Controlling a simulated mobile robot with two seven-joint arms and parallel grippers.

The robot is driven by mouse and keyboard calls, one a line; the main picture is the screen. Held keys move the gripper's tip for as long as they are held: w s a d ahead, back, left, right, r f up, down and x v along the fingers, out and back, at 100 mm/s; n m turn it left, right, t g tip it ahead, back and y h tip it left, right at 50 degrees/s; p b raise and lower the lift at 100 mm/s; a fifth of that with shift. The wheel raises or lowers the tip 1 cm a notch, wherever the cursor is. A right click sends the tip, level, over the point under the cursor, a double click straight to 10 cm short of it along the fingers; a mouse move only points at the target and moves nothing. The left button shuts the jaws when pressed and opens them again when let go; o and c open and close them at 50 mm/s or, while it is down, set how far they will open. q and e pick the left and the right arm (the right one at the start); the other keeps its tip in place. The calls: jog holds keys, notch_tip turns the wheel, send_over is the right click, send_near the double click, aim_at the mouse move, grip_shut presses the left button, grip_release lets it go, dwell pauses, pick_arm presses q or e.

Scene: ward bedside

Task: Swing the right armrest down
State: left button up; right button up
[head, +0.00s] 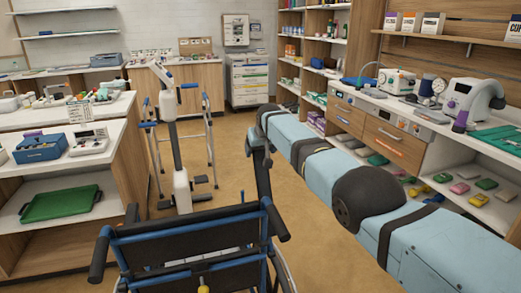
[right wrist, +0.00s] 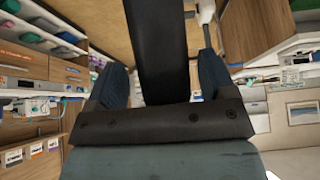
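The wheelchair (head: 190,240) stands at the bottom middle of the head view, its dark back with blue frame towards me. Its right armrest (head: 263,182) is a dark bar standing up steeply beside the right push handle. My right gripper (head: 260,152) is at the upper part of this bar. In the right wrist view the dark armrest bar (right wrist: 157,45) runs between the two blue-grey fingers of the gripper (right wrist: 163,65). The fingers are apart, with a narrow gap showing on the right side; contact on the left side cannot be told. My left gripper is not in view.
A white and blue patient lift (head: 178,140) and a walking frame (head: 209,130) stand beyond the wheelchair. A counter with a green tray (head: 60,203) is at left. Shelves and a counter with devices (head: 470,98) line the right.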

jog(key=shift+a+r, duration=0.1)
jog(key=shift+a, duration=0.05)
jog(key=shift+r+p, duration=0.25)
jog(key=shift+p, duration=0.3)
jog(key=p+v, duration=0.2)
jog(key=p, duration=0.2)
jog(key=shift+r, duration=0.15)
jog(key=shift+s+r+p, duration=0.2)
jog(key=shift+s+p, duration=0.1)
jog(key=shift+p, duration=0.15)
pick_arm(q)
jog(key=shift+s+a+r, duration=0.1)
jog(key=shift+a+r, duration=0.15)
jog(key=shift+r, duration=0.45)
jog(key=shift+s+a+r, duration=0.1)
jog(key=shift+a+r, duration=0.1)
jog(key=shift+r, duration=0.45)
pick_arm(e)
jog(key=v, duration=1)
jog(key=shift+s+d, duration=0.2)
